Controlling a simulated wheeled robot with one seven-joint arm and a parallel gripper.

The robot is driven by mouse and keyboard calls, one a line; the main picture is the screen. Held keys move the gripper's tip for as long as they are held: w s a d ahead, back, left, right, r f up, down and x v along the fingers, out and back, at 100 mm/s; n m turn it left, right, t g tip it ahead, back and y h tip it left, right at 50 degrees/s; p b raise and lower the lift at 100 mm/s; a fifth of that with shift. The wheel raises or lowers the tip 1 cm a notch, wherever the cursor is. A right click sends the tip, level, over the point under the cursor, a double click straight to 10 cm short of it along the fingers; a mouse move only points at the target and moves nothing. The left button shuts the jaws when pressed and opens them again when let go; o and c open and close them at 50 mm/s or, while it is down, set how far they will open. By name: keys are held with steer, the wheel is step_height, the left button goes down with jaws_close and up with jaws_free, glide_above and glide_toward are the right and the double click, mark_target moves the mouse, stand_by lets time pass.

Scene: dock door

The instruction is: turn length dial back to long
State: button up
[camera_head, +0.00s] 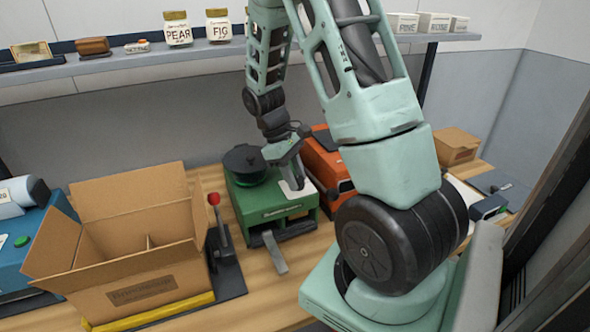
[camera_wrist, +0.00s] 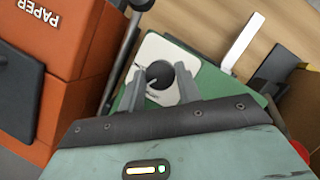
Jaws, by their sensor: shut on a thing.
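The length dial (camera_wrist: 159,74) is a round black knob on a white plate (camera_wrist: 150,50), on top of a green machine (camera_head: 268,207). My gripper (camera_wrist: 161,84) is around the dial in the wrist view, one finger on each side, and shut on it. In the head view my gripper (camera_head: 290,168) reaches down onto the right part of the green machine and hides the dial. A small edge of the white plate (camera_head: 299,188) shows below it. The lettering on the plate is too small to read, so the dial's setting cannot be told.
A black reel (camera_head: 243,158) sits on the machine's left part. An orange machine (camera_head: 325,160) stands close on the right. A red-knobbed lever (camera_head: 214,200) and an open cardboard box (camera_head: 130,235) stand left. A shelf (camera_head: 130,62) with jars runs behind.

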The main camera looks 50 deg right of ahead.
steer(key=m+y+p, duration=0.1)
steer(key=m, duration=0.2)
steer(key=m+y+p, duration=0.1)
steer(key=m, duration=0.1)
steer(key=shift+d+m, duration=0.2)
steer(key=shift+m, duration=0.2)
steer(key=m+y, duration=0.1)
steer(key=m, duration=0.1)
steer(key=m+t, duration=0.1)
steer(key=m, duration=0.1)
steer(key=shift+m+y+p, duration=0.4)
steer(key=shift+d, duration=0.1)
steer(key=o, duration=1)
steer(key=shift+c, duration=0.2)
steer(key=shift+s, duration=0.1)
steer(key=b+v, duration=0.2)
steer(key=v, duration=1.5)
steer(key=shift+s+d+r+b, duration=0.2)
steer(key=shift+r+b, duration=0.05)
steer(key=shift+b, duration=0.1)
